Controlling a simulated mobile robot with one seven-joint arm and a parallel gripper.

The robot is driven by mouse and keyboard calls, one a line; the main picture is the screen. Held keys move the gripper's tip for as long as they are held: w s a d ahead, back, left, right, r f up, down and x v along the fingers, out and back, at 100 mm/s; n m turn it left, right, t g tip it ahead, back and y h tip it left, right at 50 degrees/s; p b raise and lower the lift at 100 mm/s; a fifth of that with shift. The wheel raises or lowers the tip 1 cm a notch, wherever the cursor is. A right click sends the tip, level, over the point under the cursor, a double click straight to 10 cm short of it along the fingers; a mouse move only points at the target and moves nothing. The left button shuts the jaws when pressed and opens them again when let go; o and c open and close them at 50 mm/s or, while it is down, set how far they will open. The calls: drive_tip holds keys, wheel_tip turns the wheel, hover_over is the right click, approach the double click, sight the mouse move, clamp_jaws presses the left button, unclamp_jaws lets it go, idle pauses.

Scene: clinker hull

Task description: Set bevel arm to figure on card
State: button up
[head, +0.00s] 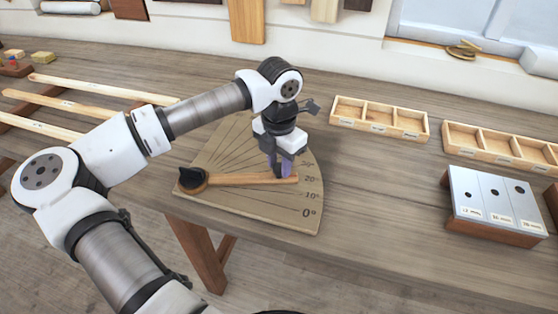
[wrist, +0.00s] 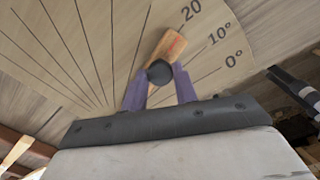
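The bevel arm (head: 235,180) is a flat wooden bar lying on a fan-shaped board (head: 270,213) marked with angle lines. It pivots at a black knob (head: 193,180) on the board's left corner. Its free end points close to the 20° mark; the wrist view also shows this end (wrist: 171,45) beside the "20" label. My gripper (head: 281,170) is over the arm near its free end. In the wrist view its purple fingers (wrist: 160,80) flank a dark round peg (wrist: 160,72) on the arm and appear closed against it. I cannot make out a card with a figure.
Two wooden compartment trays (head: 378,134) (head: 500,165) stand at the back right. A block with a holed, labelled metal top (head: 494,230) is at the right. Long wooden strips (head: 60,103) lie at the left. The bench between board and block is clear.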

clamp_jaws()
drive_tip(key=shift+w, duration=0.1)
drive_tip(key=shift+w+f+n+b, duration=0.1)
drive_tip(key=shift+w+n+b, duration=0.3)
drive_tip(key=shift+w+b, duration=0.25)
drive_tip(key=w+a+n+b, duration=0.1)
drive_tip(key=w+n, duration=0.1)
drive_tip(key=w, duration=0.1)
drive_tip(key=w+a+n+b, duration=0.1)
drive_tip(key=w+n, duration=0.1)
drive_tip(key=w, duration=0.1)
drive_tip(key=w+a+n+b, duration=0.2)
drive_tip(key=w, duration=0.2)
drive_tip(key=shift+w+a+n, duration=0.6)
drive_tip(key=shift+w, duration=0.15)
drive_tip(key=o, duration=0.7)
unclamp_jaws()
